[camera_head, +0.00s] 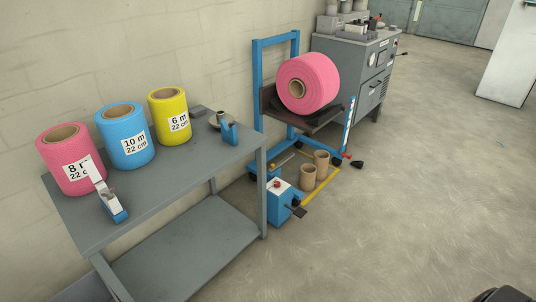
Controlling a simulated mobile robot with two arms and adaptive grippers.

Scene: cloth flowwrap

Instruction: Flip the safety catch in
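I cannot make out the safety catch for certain. A blue-framed lift stand (257,85) holds a large pink roll (307,82) on its dark cradle (312,122). A small red part (346,155) shows low on the stand's right side, beside a black pedal-like piece (357,164). A blue and white box (281,199) with a red knob stands on the floor in front of the stand; a dark flap sticks out from its right side. Neither gripper shows clearly. A dark shape at the bottom right edge may be part of me.
A grey table (150,190) at the left bears pink (45,155), blue (108,125) and yellow (155,110) rolls and tape dispensers. Cardboard cores (308,178) stand on a yellow-marked floor area. A grey machine (345,65) stands behind the stand. The floor at the right is open.

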